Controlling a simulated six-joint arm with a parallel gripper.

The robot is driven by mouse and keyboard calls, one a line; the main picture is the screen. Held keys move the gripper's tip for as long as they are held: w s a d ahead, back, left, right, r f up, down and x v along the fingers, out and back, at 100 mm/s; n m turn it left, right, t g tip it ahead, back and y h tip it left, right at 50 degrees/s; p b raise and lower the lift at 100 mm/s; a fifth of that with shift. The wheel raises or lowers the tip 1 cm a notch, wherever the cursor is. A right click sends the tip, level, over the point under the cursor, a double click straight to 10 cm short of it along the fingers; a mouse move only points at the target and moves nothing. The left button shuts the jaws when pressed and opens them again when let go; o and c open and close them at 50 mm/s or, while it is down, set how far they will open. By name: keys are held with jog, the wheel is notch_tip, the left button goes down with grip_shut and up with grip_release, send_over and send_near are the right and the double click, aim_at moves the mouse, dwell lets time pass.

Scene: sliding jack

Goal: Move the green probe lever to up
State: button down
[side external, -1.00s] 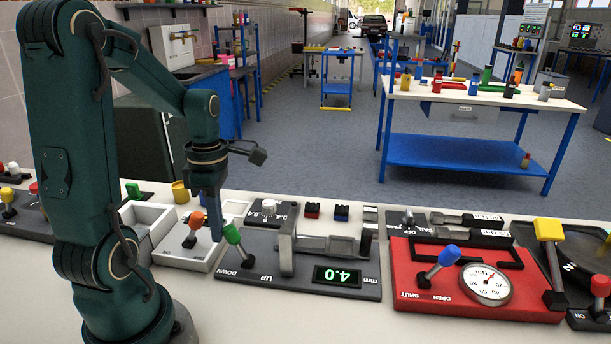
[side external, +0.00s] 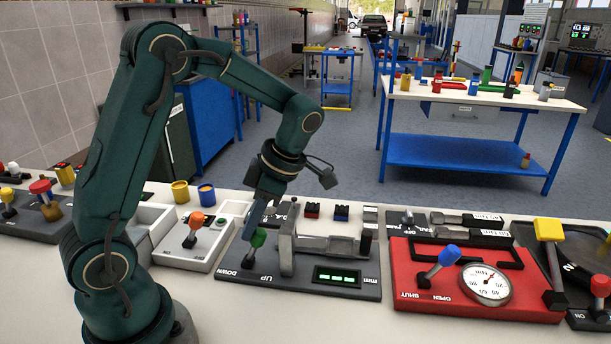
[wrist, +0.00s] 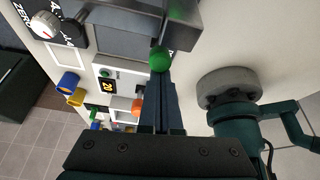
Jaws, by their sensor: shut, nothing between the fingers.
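The green probe lever (side external: 258,239) stands on the left part of the dark gauge base (side external: 300,286), beside the DOWN and UP labels. Its knob is on the UP side and the lever leans slightly right. My gripper (side external: 247,236) points down at the left of the knob, very close to it; I cannot tell whether they touch. In the wrist view the green knob (wrist: 160,60) is just beyond the tips of my gripper (wrist: 161,78), whose fingers are together with nothing between them. The gauge display (side external: 338,277) shows green dashes.
A grey metal bracket and bar (side external: 330,243) stand just right of the lever. An orange-knobbed lever (side external: 195,222) on a white box is to the left. A red panel (side external: 470,290) with a blue lever and dial is to the right.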

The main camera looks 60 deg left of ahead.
jog(key=shift+w+d+f, duration=0.1)
jog(key=shift+w+d, duration=0.35)
dwell(0.5)
